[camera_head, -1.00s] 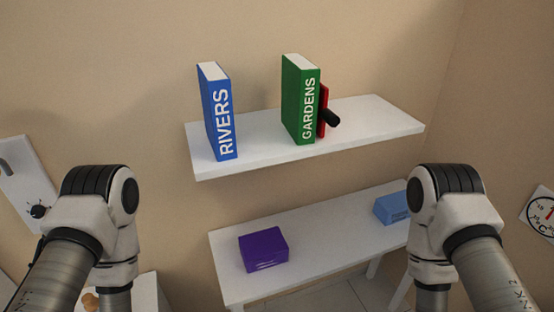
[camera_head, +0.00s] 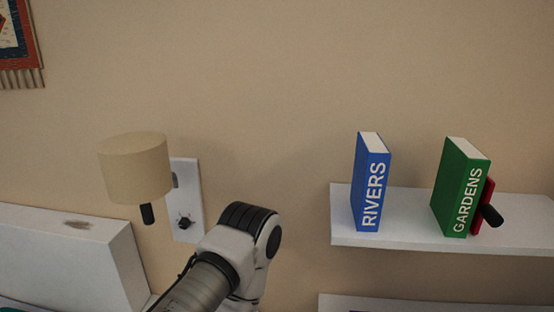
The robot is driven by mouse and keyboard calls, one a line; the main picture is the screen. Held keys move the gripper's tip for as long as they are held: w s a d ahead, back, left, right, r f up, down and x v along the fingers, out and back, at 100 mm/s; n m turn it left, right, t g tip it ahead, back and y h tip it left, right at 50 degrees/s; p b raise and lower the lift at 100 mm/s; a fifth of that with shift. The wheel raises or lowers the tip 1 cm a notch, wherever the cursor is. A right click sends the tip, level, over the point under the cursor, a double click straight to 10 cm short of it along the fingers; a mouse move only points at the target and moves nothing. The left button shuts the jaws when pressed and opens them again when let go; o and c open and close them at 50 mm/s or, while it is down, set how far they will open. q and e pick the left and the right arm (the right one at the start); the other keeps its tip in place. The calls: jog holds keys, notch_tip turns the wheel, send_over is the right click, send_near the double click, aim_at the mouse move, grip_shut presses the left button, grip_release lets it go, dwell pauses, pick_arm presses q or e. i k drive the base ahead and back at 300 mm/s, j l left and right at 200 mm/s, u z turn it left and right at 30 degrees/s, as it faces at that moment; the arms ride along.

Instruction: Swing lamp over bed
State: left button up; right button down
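The lamp (camera_head: 136,168) has a beige drum shade with a short black handle (camera_head: 148,214) below it. It sits in front of a white wall plate (camera_head: 186,200) that carries a black knob (camera_head: 185,222). The arm joining shade and plate is mostly hidden. The bed's white headboard (camera_head: 70,250) is at the lower left, just left of and below the lamp. My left arm comes in at the bottom centre, right of the lamp and apart from it in the picture. Its gripper is out of frame. My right arm and gripper are not in view.
A white wall shelf (camera_head: 405,222) on the right holds a blue RIVERS book (camera_head: 371,185), a green GARDENS book (camera_head: 461,190) and a red bookend (camera_head: 482,208) with a black knob. A fringed wall hanging (camera_head: 20,45) is at the upper left. The wall between is bare.

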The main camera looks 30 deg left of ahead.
aim_at(136, 167)
jog(key=u, duration=1.75)
